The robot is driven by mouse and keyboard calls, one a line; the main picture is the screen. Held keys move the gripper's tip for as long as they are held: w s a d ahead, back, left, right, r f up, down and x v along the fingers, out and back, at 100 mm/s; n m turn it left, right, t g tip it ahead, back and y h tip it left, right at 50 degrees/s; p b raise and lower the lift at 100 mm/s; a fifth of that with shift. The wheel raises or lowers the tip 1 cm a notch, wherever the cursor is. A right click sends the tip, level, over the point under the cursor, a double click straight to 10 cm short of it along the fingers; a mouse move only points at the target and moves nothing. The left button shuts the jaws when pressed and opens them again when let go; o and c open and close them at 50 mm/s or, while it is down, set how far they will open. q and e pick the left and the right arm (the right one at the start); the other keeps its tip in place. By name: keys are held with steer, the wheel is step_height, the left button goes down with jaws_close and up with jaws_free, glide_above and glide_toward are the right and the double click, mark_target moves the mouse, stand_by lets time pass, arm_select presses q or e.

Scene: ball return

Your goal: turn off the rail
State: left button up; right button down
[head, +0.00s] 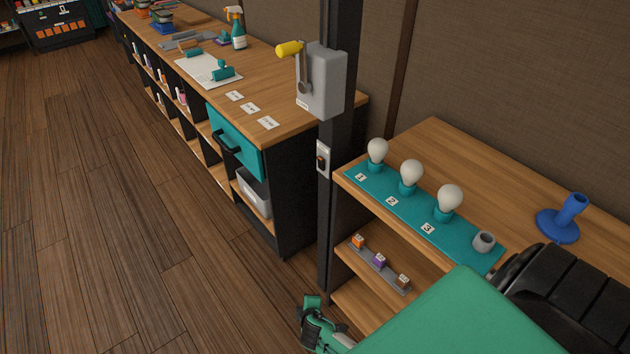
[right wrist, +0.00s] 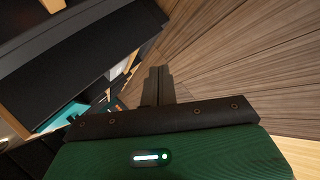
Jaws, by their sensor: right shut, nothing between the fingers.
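A grey switch box (head: 322,82) is fixed to the dark post in the head view. A small plate with a dark switch (head: 322,160) sits lower on the post. A teal rail (head: 407,209) on the right-hand shelf top holds three white bulbs, numbered 1 to 3; none looks clearly lit. My right gripper (right wrist: 158,75) is shut and empty in the right wrist view, with wooden floor beyond its fingers. My left gripper is not in view.
A lower shelf holds a strip of small blocks (head: 379,262). A long workbench (head: 262,78) runs back left. The floor (head: 110,200) at left is clear.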

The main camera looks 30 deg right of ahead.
mark_target(321, 164)
steer(key=w+d+r+n+t+h+b, duration=0.1)
steer(key=w+r+t+h, duration=0.1)
steer(key=w+r, duration=0.4)
steer(key=w+d+r+t+h+b, duration=0.15)
steer(key=w+r, duration=0.25)
steer(key=r, duration=0.4)
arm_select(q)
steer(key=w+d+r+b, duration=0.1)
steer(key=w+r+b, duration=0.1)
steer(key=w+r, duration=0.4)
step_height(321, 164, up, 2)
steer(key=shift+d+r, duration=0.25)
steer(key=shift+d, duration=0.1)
arm_select(e)
steer(key=d+r+t+h, duration=0.1)
steer(key=r+h, duration=0.1)
steer(key=r, duration=0.7)
steer(key=w+d+r+t+h, duration=0.1)
steer(key=d+r+h, duration=0.1)
steer(key=r, duration=0.7)
steer(key=shift+w+d+r+m+t+h, duration=0.15)
steer(key=shift+w+r+m+t+h, duration=0.15)
steer(key=shift+h, duration=0.25)
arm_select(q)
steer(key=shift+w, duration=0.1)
